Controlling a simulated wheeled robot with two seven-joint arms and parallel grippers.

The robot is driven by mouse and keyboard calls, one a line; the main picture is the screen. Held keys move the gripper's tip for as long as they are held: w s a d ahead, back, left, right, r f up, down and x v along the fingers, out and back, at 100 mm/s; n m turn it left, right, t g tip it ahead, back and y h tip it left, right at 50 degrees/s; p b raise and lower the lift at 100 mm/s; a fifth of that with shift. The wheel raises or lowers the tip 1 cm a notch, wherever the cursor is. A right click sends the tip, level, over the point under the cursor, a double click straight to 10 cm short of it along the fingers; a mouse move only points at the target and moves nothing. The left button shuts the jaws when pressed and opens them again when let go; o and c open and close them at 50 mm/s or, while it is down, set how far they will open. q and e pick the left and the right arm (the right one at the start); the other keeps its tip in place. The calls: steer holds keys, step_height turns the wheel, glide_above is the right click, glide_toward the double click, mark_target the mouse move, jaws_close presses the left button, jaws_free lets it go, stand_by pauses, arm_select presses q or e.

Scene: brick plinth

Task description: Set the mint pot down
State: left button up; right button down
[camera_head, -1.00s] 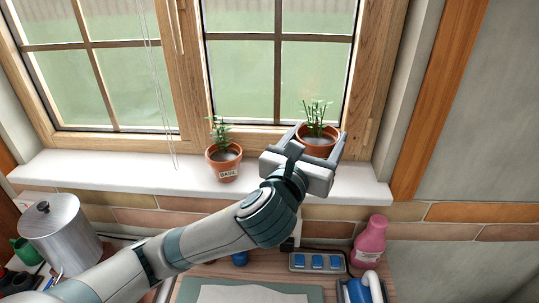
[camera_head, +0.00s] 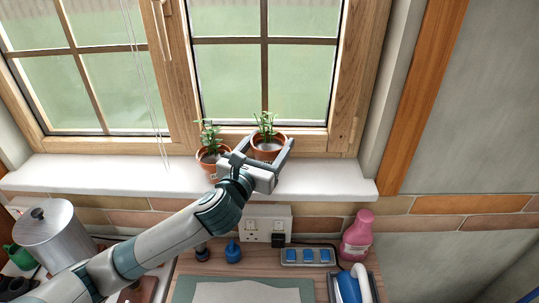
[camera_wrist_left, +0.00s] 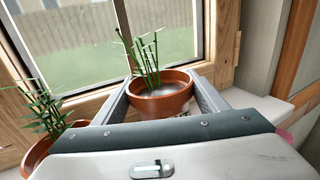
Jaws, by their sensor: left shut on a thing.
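The mint pot (camera_head: 267,153), a terracotta pot with upright green stems, is at the windowsill's back, by the window frame. My left gripper (camera_head: 264,146) is shut on it, a finger on each side. The wrist view shows the mint pot (camera_wrist_left: 160,100) upright between the fingers (camera_wrist_left: 163,92). Its base is hidden, so I cannot tell whether it touches the sill. The basil pot (camera_head: 208,163), also terracotta, stands close on its left, partly behind my gripper; it also shows in the wrist view (camera_wrist_left: 38,152). My right gripper is not in view.
The white windowsill (camera_head: 335,183) is bare to the right of the mint pot and left of the basil pot. A cord (camera_head: 158,125) hangs at the window. Below are a pink bottle (camera_head: 357,235), a metal canister (camera_head: 50,238) and a socket (camera_head: 266,223).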

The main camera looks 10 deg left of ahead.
arm_select(q)
steer(key=shift+f+p, duration=0.7)
steer(key=shift+f, duration=1.25)
steer(key=shift+f, duration=0.15)
steer(key=o, duration=1.4)
steer(key=shift+c, duration=0.2)
